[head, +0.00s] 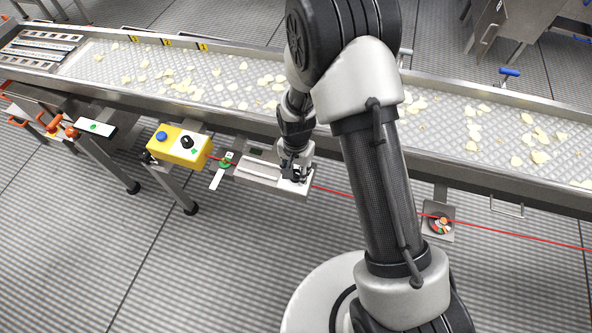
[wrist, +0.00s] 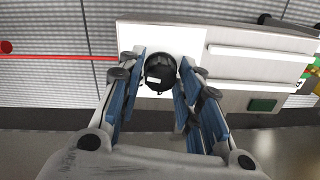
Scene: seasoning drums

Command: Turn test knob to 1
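A round black knob (wrist: 160,72) with a small white mark sits on a white plate (wrist: 188,38) at the end of a metal panel. In the wrist view it lies between the two blue-padded fingers of my gripper (wrist: 162,78). The fingers are open, with a narrow gap visible on each side of the knob. In the head view my gripper (head: 294,173) is at the right end of the panel (head: 258,171), and the knob is mostly hidden there. No readable number shows at the knob, so its setting cannot be told.
A yellow box (head: 170,151) with a blue button and a black knob stands left of the panel. A conveyor (head: 480,120) with pale chips runs behind. A red cable (head: 350,195) runs along the front.

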